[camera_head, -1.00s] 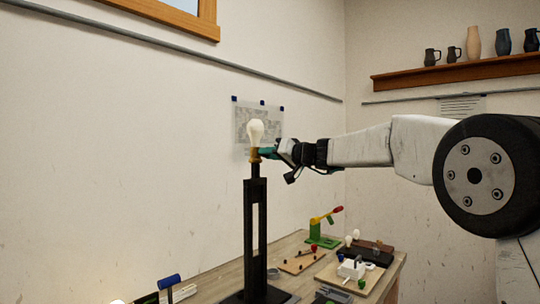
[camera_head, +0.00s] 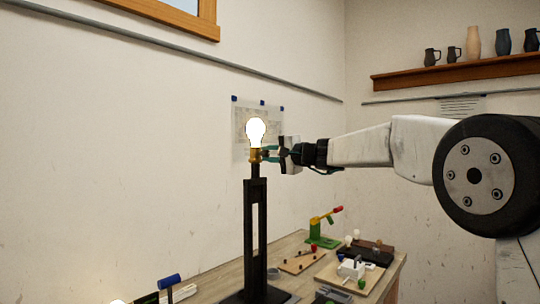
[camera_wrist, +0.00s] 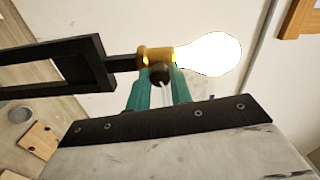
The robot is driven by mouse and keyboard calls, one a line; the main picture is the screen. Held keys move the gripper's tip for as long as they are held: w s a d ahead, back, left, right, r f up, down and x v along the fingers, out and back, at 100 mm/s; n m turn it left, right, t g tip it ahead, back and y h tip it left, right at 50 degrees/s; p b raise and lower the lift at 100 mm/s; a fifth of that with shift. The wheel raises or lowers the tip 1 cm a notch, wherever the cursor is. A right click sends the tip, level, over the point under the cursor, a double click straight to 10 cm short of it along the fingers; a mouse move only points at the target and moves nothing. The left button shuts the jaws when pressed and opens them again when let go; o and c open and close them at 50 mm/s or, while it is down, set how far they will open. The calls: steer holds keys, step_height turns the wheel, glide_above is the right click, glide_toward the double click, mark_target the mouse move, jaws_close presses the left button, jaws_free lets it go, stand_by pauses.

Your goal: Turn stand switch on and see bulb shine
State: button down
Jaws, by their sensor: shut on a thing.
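The bulb (camera_head: 256,131) glows bright white in the brass socket (camera_head: 255,155) at the top of the black stand (camera_head: 255,230), which stands upright on the table. The lit bulb also shows in the wrist view (camera_wrist: 208,54), with the brass socket (camera_wrist: 155,58) beside it. My gripper (camera_head: 268,155) is at the socket's right side. In the wrist view its teal fingers (camera_wrist: 158,88) are shut on a small dark switch knob (camera_wrist: 159,73) on the socket.
The wooden table (camera_head: 225,278) holds several items: a green lever tool (camera_head: 322,232), a board with a white block (camera_head: 350,269), and a blue-handled part (camera_head: 169,282) at the left. A paper sheet (camera_head: 275,122) hangs on the wall behind the bulb.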

steer(key=shift+m, duration=1.7)
steer(key=shift+f, duration=0.1)
steer(key=c, duration=1.3)
jaws_free()
steer(key=shift+o, duration=0.2)
steer(key=v, duration=0.8)
